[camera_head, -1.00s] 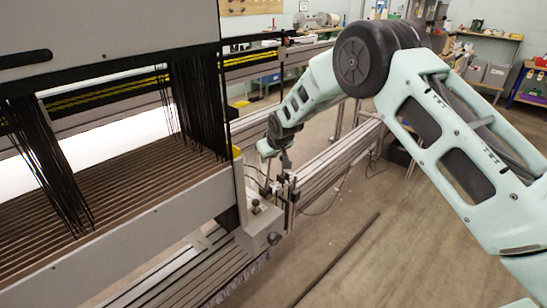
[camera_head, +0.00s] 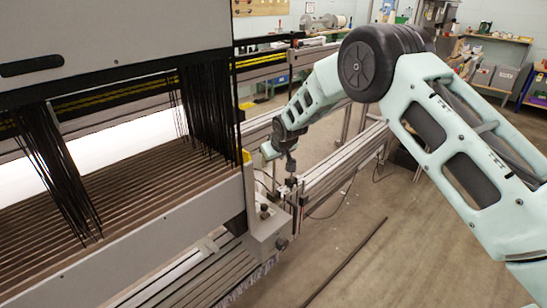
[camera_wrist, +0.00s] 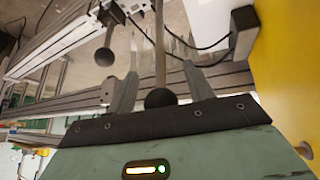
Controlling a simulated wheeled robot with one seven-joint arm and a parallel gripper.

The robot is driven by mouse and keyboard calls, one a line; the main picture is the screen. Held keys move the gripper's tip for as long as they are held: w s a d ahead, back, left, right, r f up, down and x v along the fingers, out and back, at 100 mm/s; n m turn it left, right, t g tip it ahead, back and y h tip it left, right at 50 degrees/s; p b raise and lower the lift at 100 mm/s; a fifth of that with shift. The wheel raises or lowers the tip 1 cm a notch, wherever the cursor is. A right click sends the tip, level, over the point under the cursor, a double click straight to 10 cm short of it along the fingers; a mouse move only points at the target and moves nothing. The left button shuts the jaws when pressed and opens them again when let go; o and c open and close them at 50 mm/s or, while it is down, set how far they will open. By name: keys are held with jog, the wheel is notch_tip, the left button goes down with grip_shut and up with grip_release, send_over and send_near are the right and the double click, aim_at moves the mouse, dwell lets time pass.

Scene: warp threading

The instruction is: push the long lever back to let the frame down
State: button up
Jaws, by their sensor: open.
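The long lever is a thin rod (camera_wrist: 160,45) with a black ball knob (camera_wrist: 159,98) on its end in the wrist view. The knob lies between the two fingers of my gripper (camera_wrist: 161,70), close to the palm. The fingers are open, with a gap on each side of the knob. In the camera_head view my gripper (camera_head: 291,166) points down beside the right end of the loom, and the lever is too small to make out there. The frame (camera_head: 120,30) is a large grey panel at upper left, with black heddles (camera_head: 212,110) hanging below it.
A second lever with a black knob (camera_wrist: 104,57) stands to the left in the wrist view. A yellow surface (camera_wrist: 285,70) fills the right edge there. Aluminium rails (camera_head: 345,155) run behind my gripper. A long dark bar (camera_head: 345,262) lies on the floor at right.

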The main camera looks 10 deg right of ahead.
jog(key=shift+r, duration=0.25)
jog(key=shift+s+r, duration=0.1)
jog(key=shift+r, duration=0.1)
jog(key=v, duration=1.6)
jog(key=shift+s+r+p, duration=0.2)
jog(key=shift+s+p, duration=0.1)
jog(key=s+a+r+n+g, duration=0.1)
jog(key=s+n+g, duration=0.15)
jog(key=s, duration=1.85)
jog(key=s+a+r+n+g, duration=0.1)
jog(key=s+g, duration=0.3)
jog(key=s, duration=1.8)
notch_tip(320, 180, up, 12)
jog(key=p, duration=1.2)
jog(key=shift+s+d+h, duration=0.2)
jog(key=shift+d+h, duration=0.15)
jog(key=shift+h, duration=0.05)
